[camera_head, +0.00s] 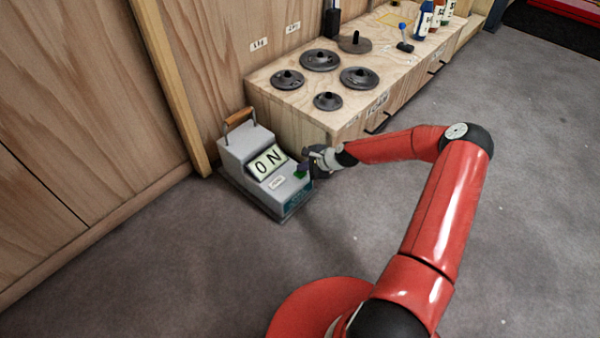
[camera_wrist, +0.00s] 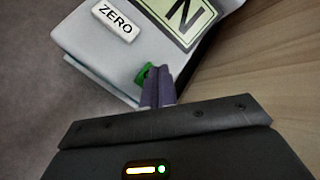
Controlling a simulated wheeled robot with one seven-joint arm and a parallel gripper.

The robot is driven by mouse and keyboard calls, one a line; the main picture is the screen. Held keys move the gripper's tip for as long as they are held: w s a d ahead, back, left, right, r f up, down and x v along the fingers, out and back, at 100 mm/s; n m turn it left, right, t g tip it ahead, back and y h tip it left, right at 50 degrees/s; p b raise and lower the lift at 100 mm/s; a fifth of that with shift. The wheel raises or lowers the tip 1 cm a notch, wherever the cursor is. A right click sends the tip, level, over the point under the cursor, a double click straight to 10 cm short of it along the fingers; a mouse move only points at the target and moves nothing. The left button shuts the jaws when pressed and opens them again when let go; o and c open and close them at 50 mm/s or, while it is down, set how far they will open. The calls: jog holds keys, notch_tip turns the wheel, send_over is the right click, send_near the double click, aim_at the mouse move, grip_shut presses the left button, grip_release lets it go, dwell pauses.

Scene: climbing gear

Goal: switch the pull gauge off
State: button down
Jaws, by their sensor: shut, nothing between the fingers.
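The pull gauge (camera_head: 262,150) is a grey box with a sloped front and a wooden-grip handle, standing on the floor by the wooden wall. Its display (camera_head: 267,162) reads "ON". A green switch (camera_head: 301,171) sits on its lower front at the right; it also shows in the wrist view (camera_wrist: 146,75). A "ZERO" label (camera_wrist: 115,18) is on the front, left of the switch. My gripper (camera_wrist: 158,72) is shut and empty, its fingertips right at the green switch and partly covering it. I cannot tell whether they touch it.
A low wooden cabinet (camera_head: 285,115) stands right behind the gauge, close to my gripper. It bears several dark round weights (camera_head: 320,60), a small blue-topped tool (camera_head: 404,40) and bottles (camera_head: 424,20). The grey floor (camera_head: 150,270) in front of the gauge is clear.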

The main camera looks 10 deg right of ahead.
aim_at(303, 173)
dwell(0.4)
jog(key=shift+f+b, duration=0.3)
jog(key=shift+f, duration=0.15)
jog(key=shift+r, duration=0.15)
jog(key=shift+r+p, duration=0.3)
jog(key=shift+r, duration=0.05)
notch_tip(303, 173, up, 6)
jog(key=p, duration=0.4)
dwell(0.4)
dwell(0.3)
